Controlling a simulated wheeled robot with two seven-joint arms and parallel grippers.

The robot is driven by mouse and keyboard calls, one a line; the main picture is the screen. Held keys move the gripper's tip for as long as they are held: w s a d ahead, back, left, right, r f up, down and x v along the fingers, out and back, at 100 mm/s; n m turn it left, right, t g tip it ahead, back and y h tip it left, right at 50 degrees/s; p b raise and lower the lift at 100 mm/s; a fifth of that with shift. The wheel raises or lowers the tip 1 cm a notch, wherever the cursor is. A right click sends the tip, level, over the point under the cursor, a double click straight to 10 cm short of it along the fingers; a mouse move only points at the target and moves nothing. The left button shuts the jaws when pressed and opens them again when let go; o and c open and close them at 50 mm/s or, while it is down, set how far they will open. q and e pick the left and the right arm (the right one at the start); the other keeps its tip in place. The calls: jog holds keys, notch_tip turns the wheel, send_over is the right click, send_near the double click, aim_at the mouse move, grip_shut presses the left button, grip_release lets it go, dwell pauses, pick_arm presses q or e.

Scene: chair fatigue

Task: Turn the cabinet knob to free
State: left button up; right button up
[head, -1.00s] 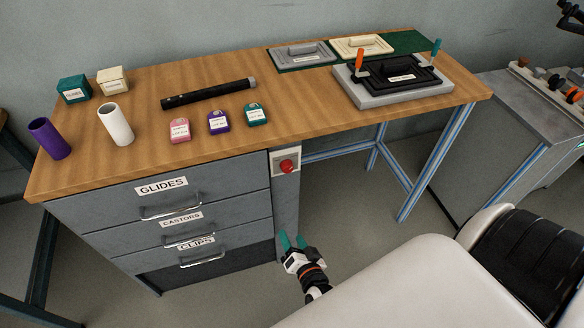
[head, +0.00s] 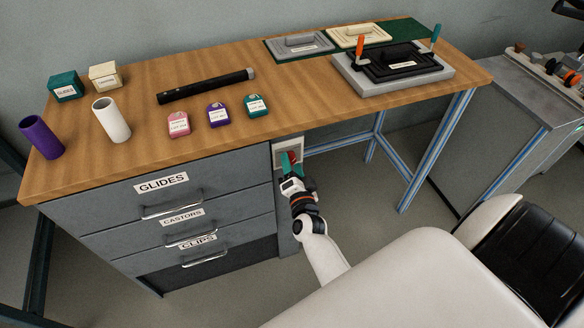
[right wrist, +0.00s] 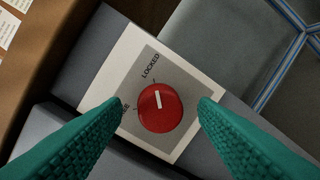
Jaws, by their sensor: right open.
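The red cabinet knob (right wrist: 160,108) sits on a grey and white plate (right wrist: 127,77) on the cabinet's front post. In the right wrist view its white pointer mark aims towards the word LOCKED; a second label at the left is partly hidden by a finger. My right gripper (right wrist: 160,117) is open, with its teal fingers on either side of the knob and no contact visible. In the head view the right gripper (head: 289,162) is in front of the plate and covers most of the knob. My left gripper is not in view.
The cabinet drawers (head: 160,183) labelled GLIDES, CASTORS and CLIPS are left of the knob. The wooden tabletop (head: 300,110) overhangs just above it, bearing tubes, tags and a clamped black tray. The space under the table at right is open.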

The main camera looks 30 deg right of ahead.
jog(key=shift+w+d, duration=0.1)
jog(key=shift+w, duration=0.15)
jog(key=c, duration=1)
jog(key=shift+o, duration=0.2)
